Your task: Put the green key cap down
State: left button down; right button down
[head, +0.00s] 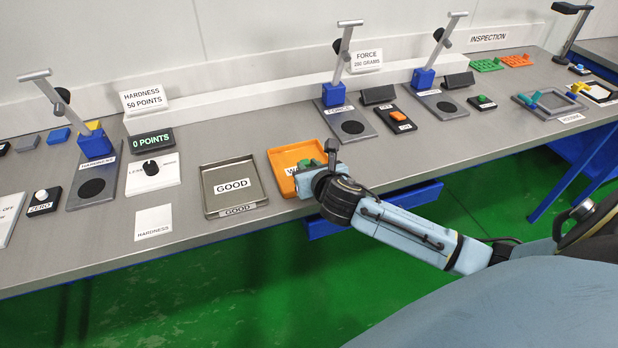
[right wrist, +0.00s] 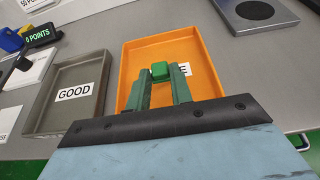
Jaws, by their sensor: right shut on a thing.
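The green key cap (right wrist: 160,70) is held between the fingertips of my right gripper (right wrist: 161,78), which is shut on it. In the right wrist view the cap is over the orange tray (right wrist: 131,66); I cannot tell whether it touches the tray floor. The tray's label is partly covered by the gripper. In the head view my right gripper (head: 308,166) reaches over the orange tray (head: 284,157) from the right, and the wrist hides part of the tray. My left gripper is not in view.
The grey GOOD tray (head: 232,172) stands left of the orange tray and looks empty. A hardness tester (head: 95,145) stands further left. Force testers (head: 335,95) stand behind and to the right. A white HARDNESS card (head: 153,223) lies near the table's front edge.

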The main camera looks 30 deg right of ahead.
notch_tip(320, 180, down, 3)
jog(key=shift+f+b, duration=0.15)
jog(key=shift+b, duration=0.3)
jog(key=c, duration=1.2)
grip_release()
jog(key=shift+f, duration=0.1)
jog(key=shift+c, duration=0.2)
jog(key=shift+r, duration=0.25)
jog(key=p+v, duration=0.2)
jog(key=v, duration=1)
